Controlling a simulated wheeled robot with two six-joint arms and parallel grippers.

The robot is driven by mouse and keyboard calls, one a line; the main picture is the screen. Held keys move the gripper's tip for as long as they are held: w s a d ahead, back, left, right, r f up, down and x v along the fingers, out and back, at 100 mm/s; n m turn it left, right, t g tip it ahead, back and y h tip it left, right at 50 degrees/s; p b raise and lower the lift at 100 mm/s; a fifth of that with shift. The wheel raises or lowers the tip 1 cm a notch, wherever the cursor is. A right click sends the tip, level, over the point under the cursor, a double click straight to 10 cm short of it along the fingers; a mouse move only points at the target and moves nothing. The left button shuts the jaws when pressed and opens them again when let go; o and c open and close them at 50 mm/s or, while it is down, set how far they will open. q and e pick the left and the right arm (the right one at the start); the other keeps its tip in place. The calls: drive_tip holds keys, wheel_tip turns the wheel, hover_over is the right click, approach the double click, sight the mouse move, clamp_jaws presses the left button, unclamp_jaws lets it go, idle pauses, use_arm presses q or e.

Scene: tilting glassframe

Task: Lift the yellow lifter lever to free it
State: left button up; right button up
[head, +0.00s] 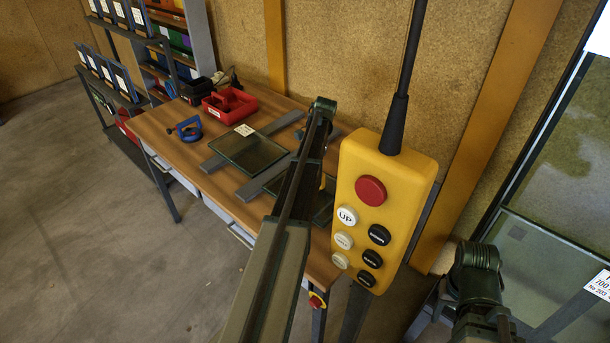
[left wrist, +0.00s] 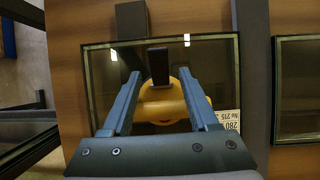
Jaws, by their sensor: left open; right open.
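A yellow part (left wrist: 165,103), which looks like the lifter lever, shows in the left wrist view above a dark glass pane (left wrist: 105,70). A black upright piece (left wrist: 158,66) stands at its far side. My left gripper (left wrist: 162,85) is open, with one finger on each side of the yellow part. I cannot tell whether the fingers touch it. In the head view my left arm hides most of this spot. My right gripper (head: 488,322) is at the bottom edge of the head view, low and partly cut off; it is open and away from the bench.
A yellow pendant control (head: 385,215) hangs close in front, beside my left arm. The wooden bench (head: 165,150) holds a glass pane (head: 250,150), a blue lifter (head: 189,129) and a red bin (head: 229,105). A large glass panel (head: 560,265) stands at the right.

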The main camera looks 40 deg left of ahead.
use_arm(q)
drive_tip(key=p+v, duration=1.2)
drive_tip(key=v, duration=0.2)
drive_tip(key=shift+s+f, duration=0.1)
idle(0.4)
